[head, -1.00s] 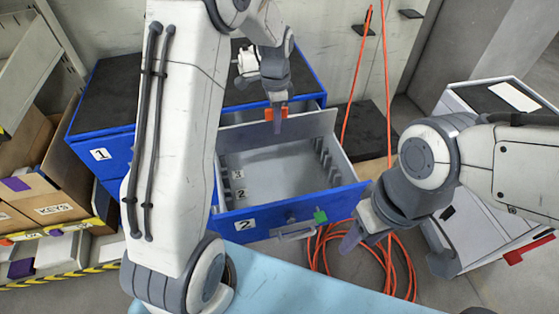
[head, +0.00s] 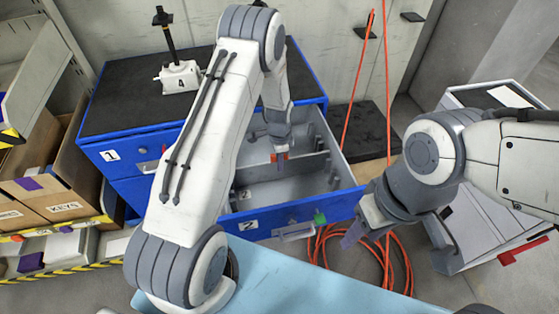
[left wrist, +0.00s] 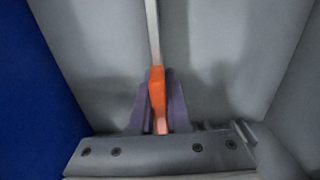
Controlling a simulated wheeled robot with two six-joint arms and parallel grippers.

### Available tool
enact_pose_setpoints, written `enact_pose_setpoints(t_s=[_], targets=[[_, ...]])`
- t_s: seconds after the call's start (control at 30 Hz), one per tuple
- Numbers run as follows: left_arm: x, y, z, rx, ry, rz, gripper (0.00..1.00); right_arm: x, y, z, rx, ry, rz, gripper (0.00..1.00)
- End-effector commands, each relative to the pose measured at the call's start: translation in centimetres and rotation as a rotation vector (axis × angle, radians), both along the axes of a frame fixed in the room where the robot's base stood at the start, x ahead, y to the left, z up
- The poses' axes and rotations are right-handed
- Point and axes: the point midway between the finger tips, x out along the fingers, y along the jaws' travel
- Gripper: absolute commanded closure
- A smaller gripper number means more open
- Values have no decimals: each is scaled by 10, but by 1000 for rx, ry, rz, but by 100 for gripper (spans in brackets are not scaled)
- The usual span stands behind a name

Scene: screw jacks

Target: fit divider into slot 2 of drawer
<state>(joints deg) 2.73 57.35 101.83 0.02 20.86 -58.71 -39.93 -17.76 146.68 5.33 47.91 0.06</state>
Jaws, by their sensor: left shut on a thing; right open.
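The open blue drawer (head: 345,203) has a grey inside with slotted ribs along its side walls. My left gripper (head: 281,160) is inside the drawer outline, shut on the orange tab of the grey divider (head: 310,163). The divider stands upright across the drawer, low between its side walls. In the left wrist view the divider's top edge (left wrist: 152,35) runs away from the orange tab, between the purple fingers (left wrist: 157,110). A small slot label (head: 245,195) shows on the left wall. I cannot tell whether the divider's ends sit in slots. My right gripper (head: 352,236) is open and empty, outside the drawer's front right.
A white screw jack marked 4 (head: 180,77) stands on the black cabinet top (head: 125,100). An orange cable (head: 400,265) lies coiled on the floor at right. Cardboard boxes (head: 60,190) fill the left shelf. A grey cabinet (head: 500,225) stands at right.

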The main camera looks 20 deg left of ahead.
Motion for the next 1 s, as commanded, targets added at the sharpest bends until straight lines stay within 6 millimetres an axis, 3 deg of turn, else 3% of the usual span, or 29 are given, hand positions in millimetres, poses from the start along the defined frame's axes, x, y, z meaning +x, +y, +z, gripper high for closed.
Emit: enact_pose_setpoints(t_s=[0.3,0.33,0.4,0.83,1.0], targets=[[1,0,-4,0,-1,0,100,0,0,-4,0,0,0,50],[0,0,-3,1,-1,0,78,0,0,-4,0,0,0,50],[0,0,-3,1,-1,0,55,0,0,-3,0,0,0,50],[1,0,4,0,-4,0,55,0,0,-3,0,0,0,50],[2,0,29,1,-7,0,55,0,0,-14,0,0,-2,50]])
